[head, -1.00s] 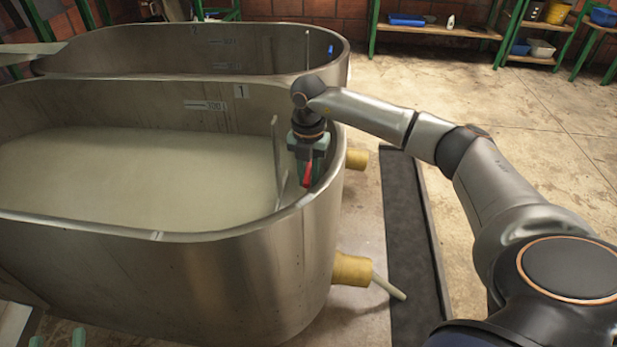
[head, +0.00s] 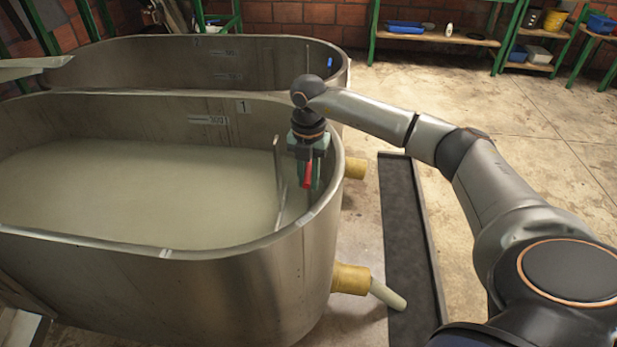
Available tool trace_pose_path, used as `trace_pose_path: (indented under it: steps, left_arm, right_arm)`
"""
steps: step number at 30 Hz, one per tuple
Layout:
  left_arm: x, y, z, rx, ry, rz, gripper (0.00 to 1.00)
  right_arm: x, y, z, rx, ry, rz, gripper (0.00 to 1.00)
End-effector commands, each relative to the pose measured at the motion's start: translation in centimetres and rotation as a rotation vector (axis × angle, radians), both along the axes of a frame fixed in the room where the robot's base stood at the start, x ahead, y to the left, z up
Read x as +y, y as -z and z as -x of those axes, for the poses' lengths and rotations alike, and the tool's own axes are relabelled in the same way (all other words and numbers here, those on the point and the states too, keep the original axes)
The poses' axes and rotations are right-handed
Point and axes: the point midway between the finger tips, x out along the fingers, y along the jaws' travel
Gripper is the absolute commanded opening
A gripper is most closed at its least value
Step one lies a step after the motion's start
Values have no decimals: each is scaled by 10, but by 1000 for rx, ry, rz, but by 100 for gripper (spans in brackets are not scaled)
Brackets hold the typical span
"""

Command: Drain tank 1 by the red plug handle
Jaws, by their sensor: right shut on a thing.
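Tank 1 (head: 215,262) is a steel oval tank with a "1" label on its inner far wall. Pale cloudy liquid (head: 130,195) covers its inside. My right gripper (head: 306,172) points down just inside the tank's right end, shut on the red plug handle (head: 308,175). Only part of the red handle shows between the fingers; the plug itself is hidden. A yellow outlet (head: 350,279) sticks out low on the tank's right end, and a pale stream (head: 388,295) runs from it towards the floor channel. My left gripper is not in view.
A second steel tank (head: 180,62) stands behind, with its own yellow outlet (head: 355,168). A dark floor channel (head: 408,230) runs along the right of both tanks. Green-framed shelves (head: 435,35) stand at the back. The floor at the right is clear.

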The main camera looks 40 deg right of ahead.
Motion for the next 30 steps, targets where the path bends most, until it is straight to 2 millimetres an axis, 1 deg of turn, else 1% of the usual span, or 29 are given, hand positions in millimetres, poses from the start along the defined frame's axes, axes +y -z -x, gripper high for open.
trace_pose_path:
  steps: [1,5,6,8,16,20,23,30]
  left_arm:
    - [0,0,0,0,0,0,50]
    - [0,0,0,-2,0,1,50]
    - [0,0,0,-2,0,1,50]
    - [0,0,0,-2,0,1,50]
    - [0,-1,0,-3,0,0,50]
    - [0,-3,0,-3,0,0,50]
    - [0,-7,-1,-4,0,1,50]
    - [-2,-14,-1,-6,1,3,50]
  right_arm:
    - [-2,-4,-3,-11,7,2,0]
    - [-2,-3,-3,-12,7,2,0]
    - [-2,-3,-3,-12,7,2,27]
    - [-2,-3,-2,-11,6,1,34]
    - [-1,-2,-1,-5,3,0,35]
    - [-1,-12,-1,-5,2,0,35]
    - [-1,-30,-1,-7,2,0,35]
    - [-1,-83,-1,-9,3,1,35]
